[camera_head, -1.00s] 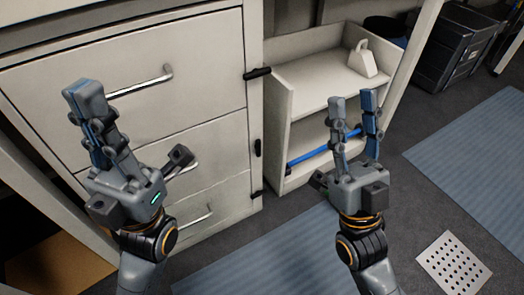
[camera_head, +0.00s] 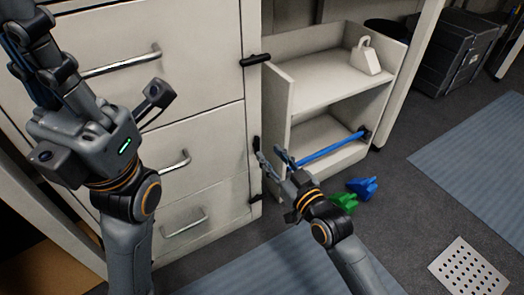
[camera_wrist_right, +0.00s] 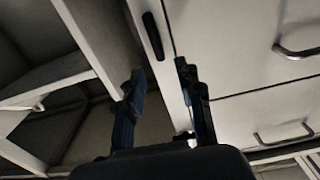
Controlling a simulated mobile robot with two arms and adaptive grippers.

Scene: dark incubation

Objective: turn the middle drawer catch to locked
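The drawer cabinet has three drawers. The middle drawer (camera_head: 205,145) is closed, and its dark catch (camera_head: 256,144) stands upright at the cabinet's right edge. My right gripper (camera_head: 270,153) is close by, with its fingertips just below and right of that catch in the head view. In the right wrist view, the catch (camera_wrist_right: 152,36) lies beyond the gap between the fingertips (camera_wrist_right: 160,72), apart from them. The right gripper is open and empty. My left gripper (camera_head: 22,22) is at the upper left before the top drawer, its fingers partly cut off.
The top catch (camera_head: 256,60) lies crosswise; a bottom catch (camera_head: 256,197) is below. Right of the cabinet is an open shelf unit (camera_head: 310,85) with a blue bar (camera_head: 330,149). Green (camera_head: 343,203) and blue (camera_head: 364,187) objects lie on the floor. A black crate (camera_head: 455,52) stands back right.

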